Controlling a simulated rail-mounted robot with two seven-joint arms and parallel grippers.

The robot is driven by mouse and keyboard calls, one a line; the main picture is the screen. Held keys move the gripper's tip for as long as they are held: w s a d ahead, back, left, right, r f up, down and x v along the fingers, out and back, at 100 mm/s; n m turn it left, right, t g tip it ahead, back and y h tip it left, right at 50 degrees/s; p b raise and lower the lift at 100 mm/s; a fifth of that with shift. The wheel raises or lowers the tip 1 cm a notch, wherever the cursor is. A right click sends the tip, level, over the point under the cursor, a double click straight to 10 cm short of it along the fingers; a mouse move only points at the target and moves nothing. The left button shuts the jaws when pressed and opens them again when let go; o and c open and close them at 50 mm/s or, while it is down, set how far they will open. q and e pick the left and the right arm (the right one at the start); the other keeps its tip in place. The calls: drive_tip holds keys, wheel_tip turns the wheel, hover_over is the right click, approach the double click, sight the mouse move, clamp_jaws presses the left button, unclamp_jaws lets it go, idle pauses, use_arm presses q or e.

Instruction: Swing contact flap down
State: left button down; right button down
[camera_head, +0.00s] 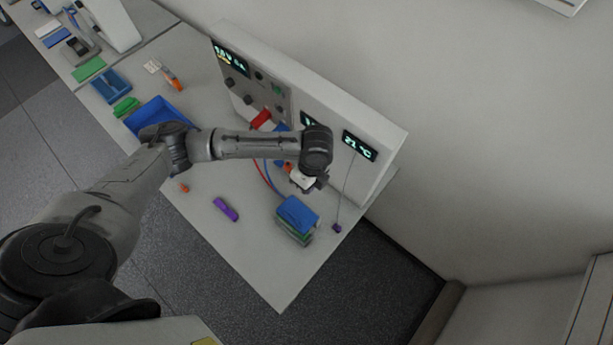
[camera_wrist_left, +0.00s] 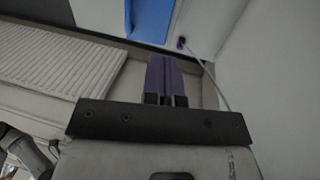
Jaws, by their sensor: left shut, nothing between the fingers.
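My left arm reaches across the bench, and its gripper (camera_head: 309,184) hangs in front of the right part of the white cycler cabinet (camera_head: 378,110). In the left wrist view the two purple-grey fingers (camera_wrist_left: 165,77) are together with nothing between them. A red part (camera_head: 262,118) and a blue part (camera_head: 281,130) sit at the cabinet's front, with red and blue leads running down behind my arm. I cannot make out the contact flap for certain; my arm and wrist cover part of the cabinet front. My right gripper is not in view.
A blue-topped stack (camera_head: 298,214) stands near the bench's right edge, just below the gripper; its blue top (camera_wrist_left: 150,18) shows in the wrist view. A purple probe (camera_head: 337,228) hangs on a thin cable. A purple item (camera_head: 226,209) and a blue tray (camera_head: 158,113) lie left.

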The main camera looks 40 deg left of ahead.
use_arm(q)
approach(296, 214)
drive_tip(key=shift+w+f+p, duration=0.4)
drive_tip(key=shift+w+f, duration=0.5)
drive_tip(key=shift+f, duration=0.3)
drive_tip(key=s, duration=0.1)
drive_tip(key=s+f+p, duration=0.1)
drive_tip(key=shift+s+f, duration=0.1)
drive_tip(key=shift+s, duration=0.25)
drive_tip(key=shift+s+f, duration=0.35)
drive_tip(key=shift+s, duration=0.1)
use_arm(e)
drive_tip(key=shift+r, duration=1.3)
